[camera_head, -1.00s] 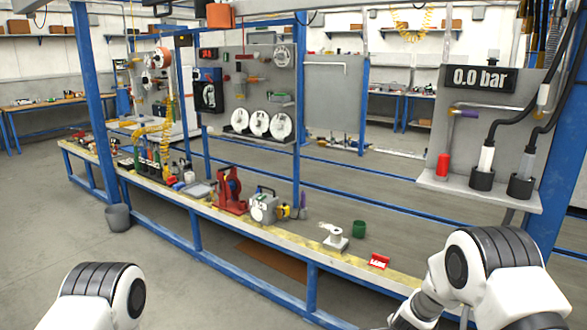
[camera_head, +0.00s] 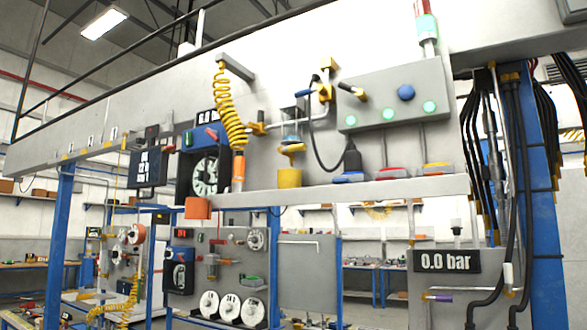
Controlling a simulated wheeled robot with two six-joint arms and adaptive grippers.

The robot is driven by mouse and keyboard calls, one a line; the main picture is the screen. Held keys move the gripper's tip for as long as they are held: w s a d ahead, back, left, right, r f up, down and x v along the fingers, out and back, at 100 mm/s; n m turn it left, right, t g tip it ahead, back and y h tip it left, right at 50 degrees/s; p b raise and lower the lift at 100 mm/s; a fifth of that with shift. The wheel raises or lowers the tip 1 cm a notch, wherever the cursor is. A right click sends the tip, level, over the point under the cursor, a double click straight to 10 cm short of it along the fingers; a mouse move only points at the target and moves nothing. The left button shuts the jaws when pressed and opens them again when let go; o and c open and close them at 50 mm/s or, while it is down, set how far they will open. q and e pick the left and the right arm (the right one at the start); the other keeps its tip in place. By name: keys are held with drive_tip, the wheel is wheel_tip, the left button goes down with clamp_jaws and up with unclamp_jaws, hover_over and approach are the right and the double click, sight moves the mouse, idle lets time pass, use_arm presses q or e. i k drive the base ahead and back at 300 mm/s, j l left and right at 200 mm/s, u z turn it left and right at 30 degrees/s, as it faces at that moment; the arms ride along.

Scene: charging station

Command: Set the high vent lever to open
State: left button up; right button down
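Neither gripper shows in the head view now. A high grey panel carries pipes and several small handles. A handle with a blue grip (camera_head: 304,93) and a yellow-and-black handle (camera_head: 350,89) sit beside a yellow fitting (camera_head: 325,92) on the upper pipe. A yellow valve piece (camera_head: 257,128) sits lower left on the same piping. A red handle (camera_head: 211,133) shows near a round white gauge or reel (camera_head: 205,175). I cannot read any label that tells which one is the high vent lever, or its setting.
A coiled yellow hose (camera_head: 230,105) hangs left. A "0.0 bar" display (camera_head: 446,261) and blue post (camera_head: 545,200) stand right.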

sight(239, 128)
drive_tip(key=i+l+u, duration=0.35)
drive_tip(key=i+j+z, duration=0.1)
drive_tip(key=z, duration=0.4)
drive_tip(key=i+j+z, duration=0.15)
drive_tip(key=z, duration=0.3)
drive_tip(key=j+z, duration=0.2)
drive_tip(key=z, duration=0.3)
drive_tip(key=i+j+z, duration=0.1)
drive_tip(key=j+z, duration=0.15)
drive_tip(key=z, duration=0.2)
drive_tip(key=j+z, duration=0.2)
drive_tip(key=z, duration=0.3)
